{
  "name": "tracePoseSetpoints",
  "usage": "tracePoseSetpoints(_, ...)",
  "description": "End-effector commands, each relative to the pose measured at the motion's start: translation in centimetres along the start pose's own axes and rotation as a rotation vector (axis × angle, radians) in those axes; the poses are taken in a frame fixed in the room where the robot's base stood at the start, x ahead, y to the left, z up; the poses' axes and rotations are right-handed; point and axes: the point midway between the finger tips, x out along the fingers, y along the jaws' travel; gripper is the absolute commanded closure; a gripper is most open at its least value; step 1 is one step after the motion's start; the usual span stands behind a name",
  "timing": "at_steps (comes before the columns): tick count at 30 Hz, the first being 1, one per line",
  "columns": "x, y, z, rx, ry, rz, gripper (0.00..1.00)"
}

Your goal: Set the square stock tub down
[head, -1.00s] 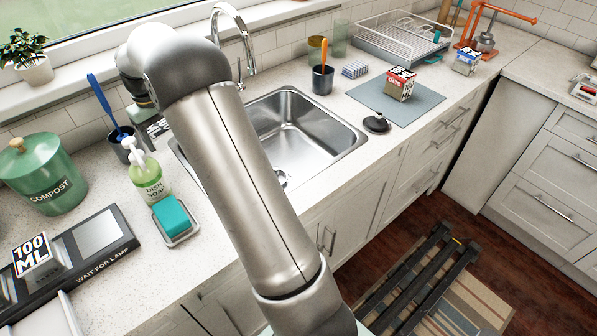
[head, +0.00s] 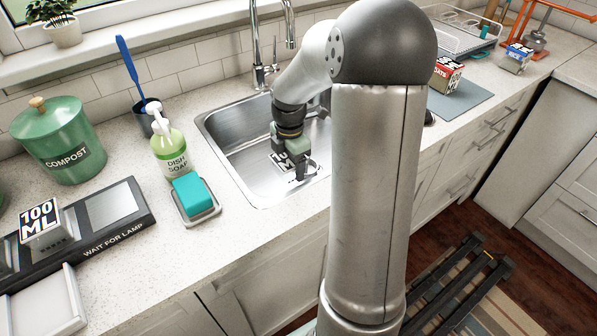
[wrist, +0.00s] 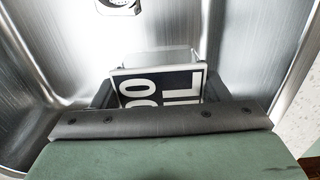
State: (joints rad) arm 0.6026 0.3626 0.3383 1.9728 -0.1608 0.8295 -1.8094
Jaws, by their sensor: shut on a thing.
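The square stock tub (wrist: 155,88) has a black and white label reading partly "100 ML". It sits between the dark fingers of my gripper (wrist: 158,92) in the wrist view. My gripper (head: 297,170) is shut on it, inside the steel sink basin (head: 228,135). In the head view, part of the tub's label (head: 279,161) shows beside the gripper, low in the basin. My gripper hides much of the tub. I cannot tell whether its underside touches the sink floor.
The drain (wrist: 118,5) lies beyond the tub. Dish soap (head: 168,150) and a teal sponge on a tray (head: 192,198) stand left of the sink. Another 100 ML tub (head: 42,222) sits on the "WAIT FOR LAMP" unit (head: 125,215). A boxed item (head: 446,78) stands on the grey mat.

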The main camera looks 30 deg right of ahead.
Motion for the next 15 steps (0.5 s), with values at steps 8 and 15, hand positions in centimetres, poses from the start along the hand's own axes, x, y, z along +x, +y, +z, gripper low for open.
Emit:
tracePoseSetpoints(8, 5.0, -0.1, -0.1, -0.009, 0.003, -0.004, 0.54)
tracePoseSetpoints(15, 7.0, -0.1, -0.1, -0.009, 0.002, -0.004, 0.54)
